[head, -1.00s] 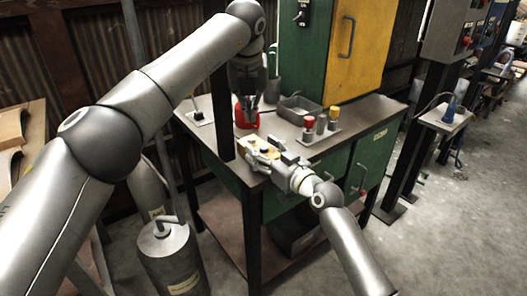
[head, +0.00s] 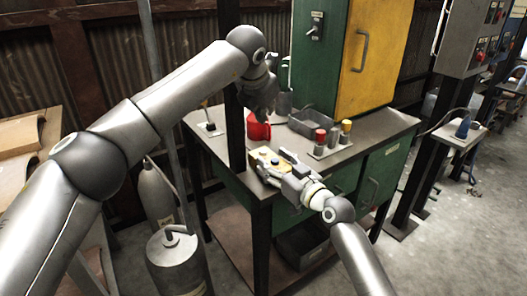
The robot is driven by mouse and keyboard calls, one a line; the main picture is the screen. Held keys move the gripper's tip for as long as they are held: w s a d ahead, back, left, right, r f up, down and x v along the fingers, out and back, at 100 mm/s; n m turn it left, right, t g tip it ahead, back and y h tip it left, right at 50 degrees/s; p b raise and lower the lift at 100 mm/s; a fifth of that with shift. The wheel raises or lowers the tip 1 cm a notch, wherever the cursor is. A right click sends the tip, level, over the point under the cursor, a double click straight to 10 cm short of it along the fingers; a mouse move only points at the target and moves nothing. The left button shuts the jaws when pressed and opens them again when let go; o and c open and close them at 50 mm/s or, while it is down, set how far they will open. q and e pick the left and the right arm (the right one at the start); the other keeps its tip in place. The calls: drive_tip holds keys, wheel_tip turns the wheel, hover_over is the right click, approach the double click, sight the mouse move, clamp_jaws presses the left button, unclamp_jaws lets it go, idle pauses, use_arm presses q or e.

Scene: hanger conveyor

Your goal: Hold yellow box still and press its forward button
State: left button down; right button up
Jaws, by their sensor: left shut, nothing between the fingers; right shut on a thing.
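The yellow box (head: 263,156) is a small block with buttons on its top face, at the near left corner of the workbench. My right gripper (head: 277,164) comes in from the lower right and is shut on the box, with its fingers partly hiding it. My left gripper (head: 265,112) is shut and empty. In the picture it points down above the yellow box, apart from it, and partly overlaps a red container. I cannot tell which button is the forward one.
The red container (head: 257,131) stands on the bench (head: 350,149) behind the box. A grey tray (head: 311,122) and a stand with red and yellow knobs (head: 333,144) are farther right. A dark post (head: 236,130) rises just left of the box. A green and yellow cabinet (head: 374,55) stands behind.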

sight(266, 151)
use_arm(q)
drive_tip(key=m, duration=0.1)
drive_tip(key=r+m+t, duration=0.1)
drive_tip(key=m, duration=0.1)
drive_tip(key=m+h, duration=0.1)
drive_tip(key=m, duration=0.1)
drive_tip(key=shift+w+d+r+t, duration=0.15)
drive_tip(key=shift+w+d+t, duration=0.15)
drive_tip(key=shift+t, duration=0.1)
drive_tip(key=shift+f, duration=4.45)
drive_tip(key=shift+f, duration=0.1)
drive_tip(key=shift+f, duration=0.3)
